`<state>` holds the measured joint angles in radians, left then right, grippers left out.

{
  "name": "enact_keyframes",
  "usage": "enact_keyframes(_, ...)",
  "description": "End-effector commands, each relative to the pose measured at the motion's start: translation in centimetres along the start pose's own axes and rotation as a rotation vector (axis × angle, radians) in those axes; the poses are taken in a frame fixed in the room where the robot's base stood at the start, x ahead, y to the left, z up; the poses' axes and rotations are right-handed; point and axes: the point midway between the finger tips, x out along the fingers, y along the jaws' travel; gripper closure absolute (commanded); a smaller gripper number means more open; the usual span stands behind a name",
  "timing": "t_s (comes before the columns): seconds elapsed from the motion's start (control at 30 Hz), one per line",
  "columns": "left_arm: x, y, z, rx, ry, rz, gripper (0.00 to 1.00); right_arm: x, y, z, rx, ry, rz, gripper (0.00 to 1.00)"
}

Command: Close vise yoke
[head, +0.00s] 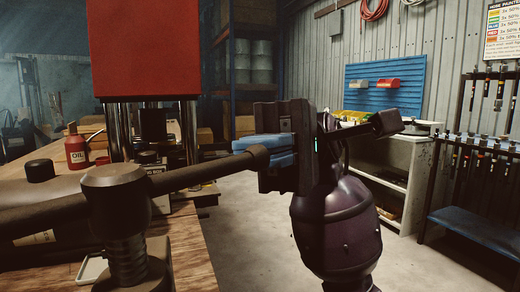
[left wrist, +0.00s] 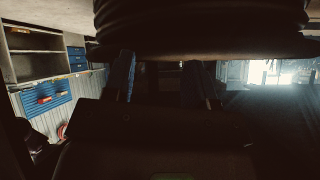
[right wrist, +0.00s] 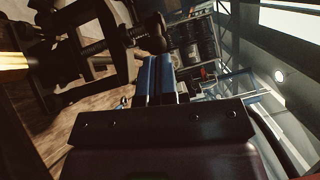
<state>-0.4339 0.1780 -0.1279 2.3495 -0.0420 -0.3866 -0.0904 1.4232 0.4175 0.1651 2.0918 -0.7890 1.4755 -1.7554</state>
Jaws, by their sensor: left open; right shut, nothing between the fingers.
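The vise's dark screw (head: 125,245) stands upright at lower left in the head view, with a bar handle (head: 200,172) through its head. The bar's round end knob overlaps my right gripper (head: 262,146), whose blue-padded fingers are shut and empty; I cannot tell whether they touch. In the right wrist view, the dark C-shaped yoke (right wrist: 118,70) and knob (right wrist: 158,40) lie just beyond the shut fingers (right wrist: 160,75). My left gripper (left wrist: 165,80) shows open in the left wrist view, under a large dark ribbed shape. The yoke's closure is not clear.
A wooden bench (head: 195,245) runs along the left, carrying a red-topped press (head: 145,50) and a red oil bottle (head: 76,149). A white shelf unit (head: 400,165) and a tool rack (head: 465,175) stand right. Concrete floor (head: 240,235) is open between them.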

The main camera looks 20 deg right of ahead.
Motion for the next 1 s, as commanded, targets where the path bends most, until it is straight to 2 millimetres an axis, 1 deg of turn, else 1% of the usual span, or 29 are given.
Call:
enact_keyframes(0.17, 0.1, 0.0, 0.0, 0.001, 0.0, 0.0, 0.49, -2.0, 0.0, 0.0, 0.001, 0.003, -0.003, 1.0)
enact_keyframes(0.4, 0.1, 0.0, 0.0, 0.002, 0.0, 0.001, 0.49, -6.5, 0.0, 0.0, 0.001, 0.003, -0.005, 1.0)
enact_keyframes(0.6, 0.1, 0.0, 0.0, 0.003, 0.002, 0.001, 0.49, -9.4, 0.0, 0.0, 0.001, 0.002, -0.005, 1.0)
enact_keyframes(0.7, 0.1, 0.0, -0.1, 0.003, 0.003, 0.001, 0.49, -10.3, 0.0, 0.0, 0.0, 0.002, -0.004, 1.0)
enact_keyframes(0.8, 0.1, 0.0, -0.1, 0.003, 0.003, 0.001, 0.49, -10.7, 0.0, 0.1, -0.001, 0.002, -0.004, 1.0)
enact_keyframes(1.0, 0.1, 0.0, -0.1, 0.003, 0.004, 0.001, 0.49, -10.9, 0.2, 0.0, 0.009, 0.001, -0.013, 1.0)
